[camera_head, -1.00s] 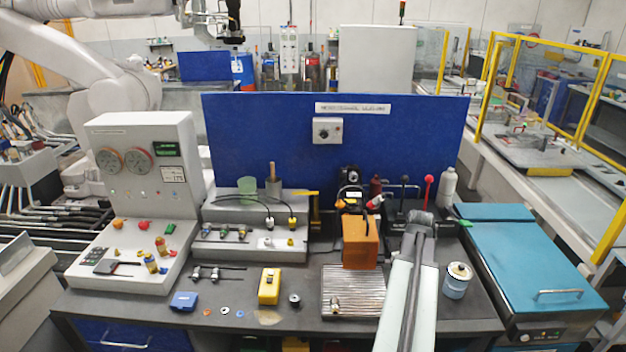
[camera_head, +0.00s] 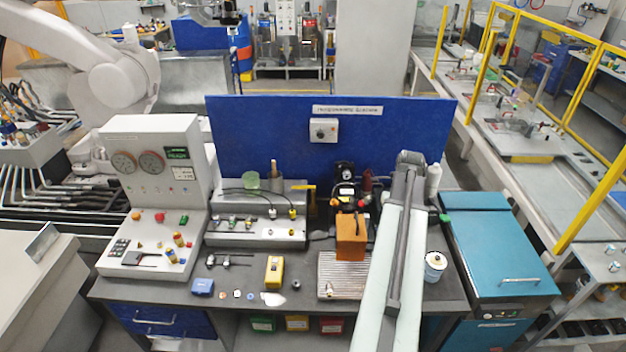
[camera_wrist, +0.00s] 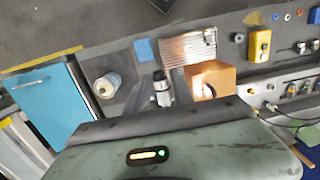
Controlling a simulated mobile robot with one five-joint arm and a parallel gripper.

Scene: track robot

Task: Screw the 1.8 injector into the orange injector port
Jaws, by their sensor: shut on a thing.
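My arm rises from the bottom of the head view, and its end (camera_head: 410,160) is above the back right of the bench; the fingers are hidden there. In the wrist view my gripper (camera_wrist: 160,96) is shut on a small silver and dark cylinder, which appears to be the injector (camera_wrist: 162,88). Its size marking is not readable. The orange block (camera_head: 351,238) stands on the bench behind the ribbed plate. It also shows in the wrist view (camera_wrist: 222,75), just right of my gripper and apart from the held piece. The port opening cannot be made out clearly.
A ribbed metal plate (camera_head: 343,272) lies in front of the orange block. A white can (camera_head: 435,266) and a teal cabinet (camera_head: 500,245) are to the right. A yellow device (camera_head: 274,270) and a grey fixture (camera_head: 255,232) are to the left. A blue panel (camera_head: 270,140) stands behind.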

